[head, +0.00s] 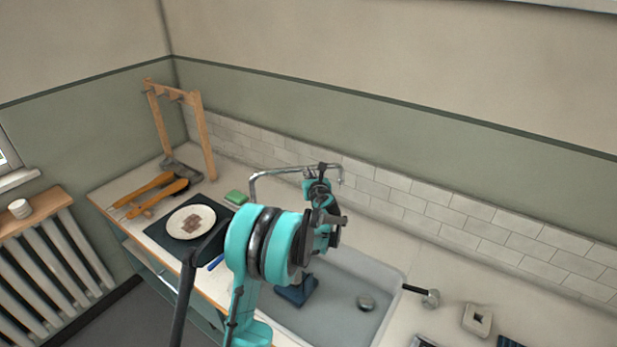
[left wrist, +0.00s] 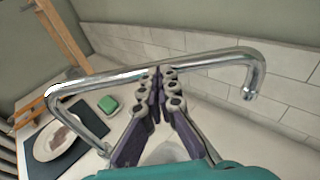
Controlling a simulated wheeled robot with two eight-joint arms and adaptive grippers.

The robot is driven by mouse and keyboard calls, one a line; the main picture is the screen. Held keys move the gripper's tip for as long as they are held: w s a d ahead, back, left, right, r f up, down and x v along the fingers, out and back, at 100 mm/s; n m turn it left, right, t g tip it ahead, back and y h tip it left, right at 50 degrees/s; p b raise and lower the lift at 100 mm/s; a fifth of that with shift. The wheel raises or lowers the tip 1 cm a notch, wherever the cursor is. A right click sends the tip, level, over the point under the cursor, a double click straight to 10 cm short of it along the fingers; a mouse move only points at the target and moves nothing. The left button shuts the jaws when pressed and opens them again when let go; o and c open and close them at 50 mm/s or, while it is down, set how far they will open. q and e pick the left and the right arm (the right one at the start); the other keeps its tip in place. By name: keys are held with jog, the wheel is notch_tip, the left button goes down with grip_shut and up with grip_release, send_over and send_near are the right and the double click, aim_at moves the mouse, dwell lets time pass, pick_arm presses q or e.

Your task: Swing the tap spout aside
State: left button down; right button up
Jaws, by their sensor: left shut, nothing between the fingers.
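The chrome tap spout (head: 285,171) rises behind the sink (head: 392,272) and runs right across the back, with its tip bent down. In the left wrist view the spout (left wrist: 205,61) crosses from its bend at left to its down-turned end at right. My left gripper (head: 319,180) is shut and empty, at the right part of the spout in the head view. In the left wrist view its closed fingertips (left wrist: 159,74) overlap the lower edge of the bar near mid-length. I cannot tell whether they touch it. The arm hides part of the sink. My right gripper is not in view.
Left of the sink are a green sponge (head: 236,197), a plate (head: 191,221) on a dark mat, wooden-handled tools and a wooden rack (head: 207,135). A tiled wall stands behind.

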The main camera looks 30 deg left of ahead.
pick_arm(q)
jog(key=w+a+n+g+y, duration=0.4)
jog(key=w+a+n+g, duration=0.1)
jog(key=w+a, duration=0.3)
jog(key=shift+w+a+g, duration=0.2)
jog(key=shift+a+g, duration=0.1)
jog(key=shift+g, duration=0.1)
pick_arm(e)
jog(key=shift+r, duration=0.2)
pick_arm(q)
jog(key=shift+d, duration=0.1)
jog(key=w+p+v, duration=0.1)
jog(key=v, duration=1.2)
jog(key=shift+d+p, duration=0.35)
jog(key=shift+d, duration=0.3)
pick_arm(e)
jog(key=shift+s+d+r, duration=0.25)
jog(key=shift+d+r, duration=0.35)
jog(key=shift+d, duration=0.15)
